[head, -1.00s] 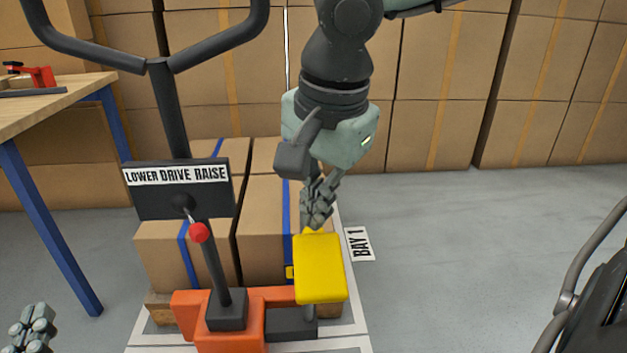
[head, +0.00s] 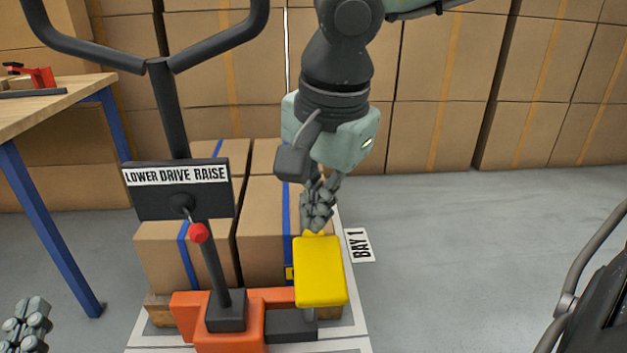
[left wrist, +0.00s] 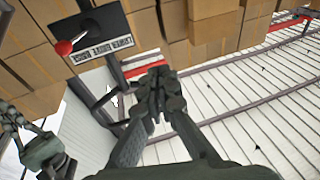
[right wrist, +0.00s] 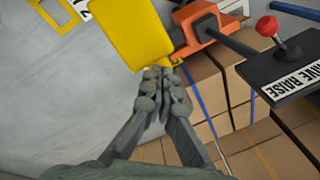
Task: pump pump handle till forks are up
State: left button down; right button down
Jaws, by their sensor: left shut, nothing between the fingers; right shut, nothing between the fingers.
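The yellow pad (head: 320,272), seemingly the pump handle, stands on a short post beside the orange truck base (head: 190,312). It also shows in the right wrist view (right wrist: 132,32). My right gripper (head: 315,229) is shut and empty, its fingertips at the pad's far edge; I cannot tell whether they touch. My left gripper (head: 28,318) is shut and empty at the lower left, away from the truck. The selector lever with a red knob (head: 199,232) hangs below the sign LOWER DRIVE RAISE (head: 178,177). The forks are hidden under the load.
Strapped cartons (head: 160,245) stand on a pallet behind the truck base. The black steering handle (head: 168,110) rises at the left. A workbench (head: 85,95) stands at the far left. Stacked cartons (head: 440,110) line the back. Grey floor (head: 440,260) is clear right of BAY 1.

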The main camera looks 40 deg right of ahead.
aim_at(318, 243)
pick_arm(q)
jog(key=shift+s+d+r+t+b, duration=0.1)
jog(key=shift+s+r+t+b, duration=0.25)
jog(key=shift+r, duration=0.3)
jog(key=shift+s+d+r+t, duration=0.1)
jog(key=shift+r+t, duration=0.35)
jog(key=shift+r, duration=0.2)
pick_arm(e)
jog(key=shift+s+a+f, duration=0.1)
jog(key=shift+s+f, duration=0.15)
jog(key=shift+f, duration=0.1)
dwell(0.6)
pick_arm(q)
jog(key=shift+s+r+t+h+b, duration=0.2)
jog(key=shift+s+r+t, duration=0.15)
jog(key=shift+r, duration=0.25)
jog(key=shift+s+r+t+h+b, duration=0.1)
jog(key=shift+s+r+t+h, duration=0.1)
jog(key=shift+r+t, duration=0.25)
pick_arm(e)
jog(key=shift+s+a+f, duration=0.1)
jog(key=shift+s+f, duration=0.05)
jog(key=shift+f, duration=0.2)
dwell(0.8)
